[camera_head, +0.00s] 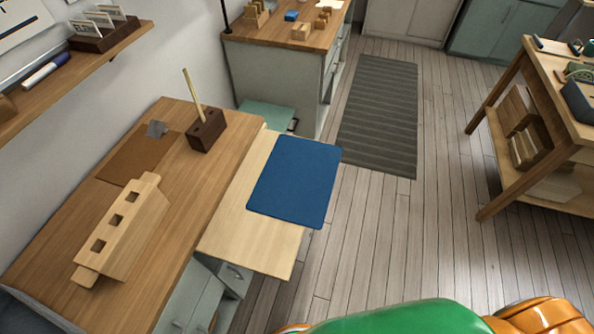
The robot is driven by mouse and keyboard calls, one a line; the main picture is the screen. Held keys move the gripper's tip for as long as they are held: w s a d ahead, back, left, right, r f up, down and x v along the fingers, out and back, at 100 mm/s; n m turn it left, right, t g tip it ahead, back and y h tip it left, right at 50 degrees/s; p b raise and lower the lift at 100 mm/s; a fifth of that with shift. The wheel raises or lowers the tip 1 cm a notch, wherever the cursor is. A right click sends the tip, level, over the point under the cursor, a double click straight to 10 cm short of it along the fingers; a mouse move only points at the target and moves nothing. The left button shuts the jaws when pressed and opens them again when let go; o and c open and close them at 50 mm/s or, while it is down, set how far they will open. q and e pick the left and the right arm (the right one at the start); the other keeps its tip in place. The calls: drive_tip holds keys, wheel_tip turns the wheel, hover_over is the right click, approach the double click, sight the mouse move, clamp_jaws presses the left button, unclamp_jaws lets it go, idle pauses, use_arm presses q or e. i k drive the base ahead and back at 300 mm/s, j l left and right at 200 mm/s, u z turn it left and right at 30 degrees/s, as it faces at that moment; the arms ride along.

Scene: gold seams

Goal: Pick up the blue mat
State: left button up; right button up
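The blue mat (295,182) is a flat rectangle with rounded corners. It lies on a light wooden board (250,255) that sticks out from the right side of the desk. The mat's right side reaches past the board's right edge, over the floor. Nothing lies on top of it. Neither of my grippers is in view. Only green and orange parts of my own body show at the bottom edge, apart from the mat.
The wooden desk (150,290) holds a brown mat, a wooden block with square holes (125,225) and a dark holder (207,130) with a stick. A wooden shelf unit (540,90) stands at right. Grey rug (380,110) and bare floor lie between.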

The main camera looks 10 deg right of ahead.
sight(295, 184)
drive_tip(key=i+l+u, duration=0.3)
drive_tip(key=l, duration=0.15)
drive_tip(key=i+l+u, duration=0.2)
drive_tip(key=l+u, duration=0.15)
drive_tip(key=l, duration=0.15)
drive_tip(key=i+l+u, duration=0.15)
drive_tip(key=l+u, duration=0.15)
drive_tip(key=l, duration=0.25)
drive_tip(key=i+l+u, duration=0.1)
drive_tip(key=l+u, duration=0.2)
drive_tip(key=l, duration=0.3)
drive_tip(key=l+u, duration=0.3)
drive_tip(key=l, duration=0.3)
drive_tip(key=k+j+u, duration=0.1)
drive_tip(key=u, duration=0.15)
drive_tip(key=k+j+u, duration=0.15)
drive_tip(key=u, duration=0.15)
